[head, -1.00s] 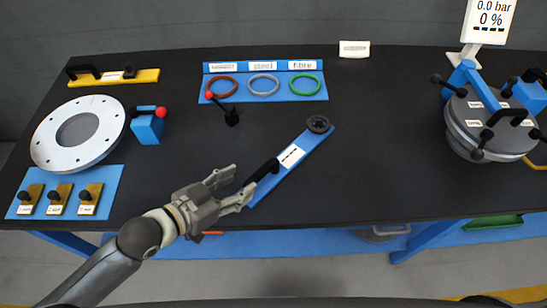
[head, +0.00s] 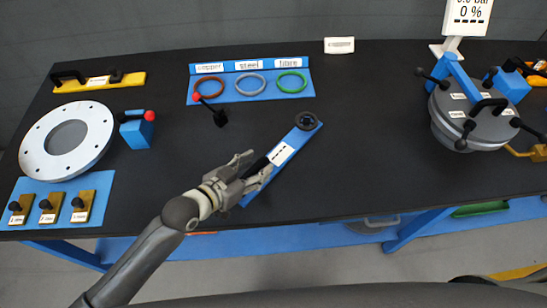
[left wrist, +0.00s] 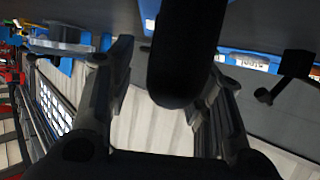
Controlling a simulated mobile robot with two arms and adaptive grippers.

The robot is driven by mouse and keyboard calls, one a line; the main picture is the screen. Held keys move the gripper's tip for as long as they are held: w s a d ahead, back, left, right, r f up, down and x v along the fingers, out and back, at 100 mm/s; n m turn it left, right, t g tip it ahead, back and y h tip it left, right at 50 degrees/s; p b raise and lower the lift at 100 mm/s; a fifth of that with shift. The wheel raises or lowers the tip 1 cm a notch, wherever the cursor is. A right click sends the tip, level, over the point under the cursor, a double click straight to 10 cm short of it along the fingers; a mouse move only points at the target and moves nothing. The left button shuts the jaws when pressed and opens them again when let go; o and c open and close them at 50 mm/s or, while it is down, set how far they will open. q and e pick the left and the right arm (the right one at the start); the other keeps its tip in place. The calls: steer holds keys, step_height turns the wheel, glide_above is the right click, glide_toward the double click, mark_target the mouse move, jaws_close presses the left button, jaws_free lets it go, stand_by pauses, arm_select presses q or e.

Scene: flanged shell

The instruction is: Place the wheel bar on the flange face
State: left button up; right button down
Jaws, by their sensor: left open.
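The wheel bar (head: 297,143) is a blue bar with a white label, a black wheel at its far end and a black handle near its close end. It lies slantwise on the black table. My left gripper (head: 258,170) is open at the handle. In the left wrist view the dark handle (left wrist: 185,55) stands between the spread fingers (left wrist: 165,100); contact cannot be told. A grey round shell (head: 478,122) with a flat top stands at the right, carrying a blue bracket and black handles. My right gripper is not in view.
A pale ring with holes (head: 35,150) lies at the left, beside a blue block (head: 138,133). A blue tray (head: 225,95) with three coloured rings is at the back. A small black lever with a red knob (head: 219,117) stands before it. The table between bar and shell is clear.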

arm_select(q)
steer(key=shift+w+d+f, duration=0.1)
steer(key=shift+w+d, duration=0.1)
steer(key=shift+d, duration=0.05)
jaws_close()
steer(key=shift+w+r, duration=0.1)
steer(key=shift+r, duration=0.1)
stand_by(0.3)
